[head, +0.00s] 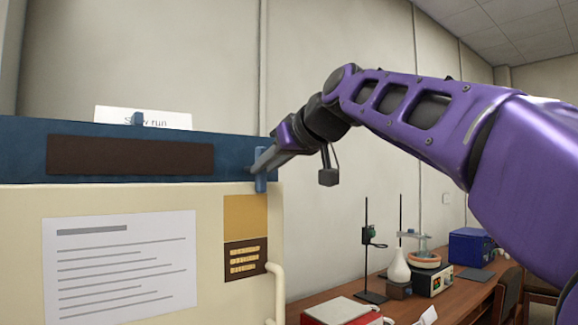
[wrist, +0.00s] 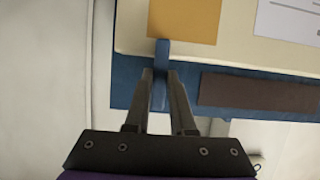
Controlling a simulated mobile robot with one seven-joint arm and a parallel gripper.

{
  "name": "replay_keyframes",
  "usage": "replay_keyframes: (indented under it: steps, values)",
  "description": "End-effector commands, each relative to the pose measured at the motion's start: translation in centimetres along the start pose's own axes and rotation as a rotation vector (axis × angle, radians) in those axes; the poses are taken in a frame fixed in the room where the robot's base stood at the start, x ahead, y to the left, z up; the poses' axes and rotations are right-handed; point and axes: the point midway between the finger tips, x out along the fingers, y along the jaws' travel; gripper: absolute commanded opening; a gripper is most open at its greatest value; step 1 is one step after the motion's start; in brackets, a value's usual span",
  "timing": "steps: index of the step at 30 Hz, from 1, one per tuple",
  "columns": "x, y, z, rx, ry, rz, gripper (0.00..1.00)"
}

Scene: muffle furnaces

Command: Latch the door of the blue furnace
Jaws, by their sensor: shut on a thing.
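The blue furnace (head: 25,150) fills the left of the head view, with a cream door (head: 20,250) below its blue upper band. A small blue latch (head: 260,184) stands upright at the band's right end, its lower end overlapping the top edge of the door. My gripper (head: 262,160) reaches it from the right. In the wrist view my gripper (wrist: 160,78) has its two fingers on either side of the latch (wrist: 162,50), shut on it. The latch tip lies over the cream door next to an orange label (wrist: 184,18). Part of the latch is hidden between the fingers.
A cream handle (head: 276,290) stands out at the door's right edge. A white sign (head: 143,117) stands on top of the furnace. To the right, a wooden bench (head: 452,296) holds a flask (head: 398,267), stands and a blue box (head: 470,246).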

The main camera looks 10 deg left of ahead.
Motion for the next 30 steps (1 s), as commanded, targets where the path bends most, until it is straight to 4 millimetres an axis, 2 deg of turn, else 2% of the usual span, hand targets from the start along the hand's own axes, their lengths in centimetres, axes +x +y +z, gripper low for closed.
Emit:
replay_keyframes:
  steps: [7, 8, 12, 13, 30]
  values:
    - [-0.02, 0.04, 0.0, -0.003, 0.0, 0.002, 0.0]
    - [-0.02, 0.04, 0.01, -0.003, 0.0, 0.002, 0.24]
    - [-0.02, 0.03, 0.01, -0.002, 0.0, 0.001, 0.49]
    - [-0.02, 0.03, 0.01, -0.002, 0.0, 0.001, 0.53]
    - [-0.39, -0.23, -0.54, 0.0, 0.0, 0.001, 0.53]
